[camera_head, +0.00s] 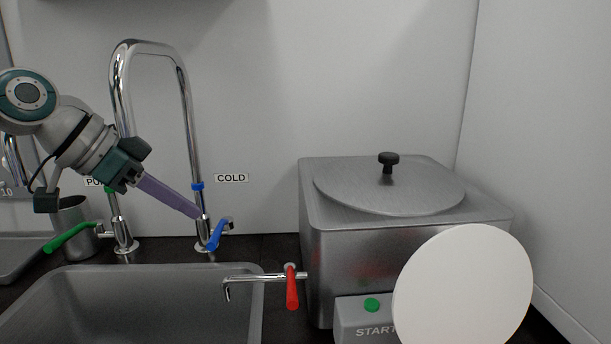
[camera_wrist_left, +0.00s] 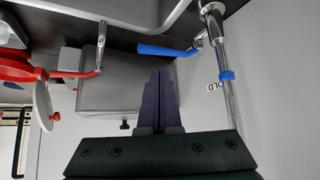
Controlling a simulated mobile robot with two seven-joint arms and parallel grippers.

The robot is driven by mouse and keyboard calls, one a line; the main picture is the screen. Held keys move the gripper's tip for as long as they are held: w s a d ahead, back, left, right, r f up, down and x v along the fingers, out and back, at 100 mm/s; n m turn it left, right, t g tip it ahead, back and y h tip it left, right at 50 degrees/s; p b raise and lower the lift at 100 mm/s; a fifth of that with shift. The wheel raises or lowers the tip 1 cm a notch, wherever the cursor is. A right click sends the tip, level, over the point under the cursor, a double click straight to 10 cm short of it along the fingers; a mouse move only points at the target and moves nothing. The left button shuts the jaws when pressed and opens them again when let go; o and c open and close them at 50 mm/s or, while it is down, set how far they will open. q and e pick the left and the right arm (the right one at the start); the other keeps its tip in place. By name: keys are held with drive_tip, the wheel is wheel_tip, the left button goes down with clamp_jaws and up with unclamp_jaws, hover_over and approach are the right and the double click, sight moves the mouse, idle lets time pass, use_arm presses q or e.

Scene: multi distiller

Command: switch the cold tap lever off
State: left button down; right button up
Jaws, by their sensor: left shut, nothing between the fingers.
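The cold tap (camera_head: 203,228) stands behind the sink, with a blue ring on its pipe and a COLD label (camera_head: 231,178) on the wall. Its blue lever (camera_head: 214,236) slants down and forward from the right side of the tap base. My left gripper (camera_head: 197,213) reaches in from the left, its purple fingers shut and empty, tips at the tap body just above the lever in the picture. In the left wrist view the blue lever (camera_wrist_left: 166,50) lies just beyond the closed fingertips (camera_wrist_left: 159,72); I cannot tell whether they touch. My right gripper is not in view.
A steel distiller (camera_head: 330,255) with a lid, red-handled spout (camera_head: 292,288) and START button stands to the right. The sink (camera_head: 130,300) lies in front. The green-levered tap (camera_head: 70,237) and a metal cup (camera_head: 72,215) are left.

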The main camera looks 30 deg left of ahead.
use_arm(q)
drive_tip(key=shift+p+v, duration=0.5)
drive_tip(key=shift+v, duration=1.3)
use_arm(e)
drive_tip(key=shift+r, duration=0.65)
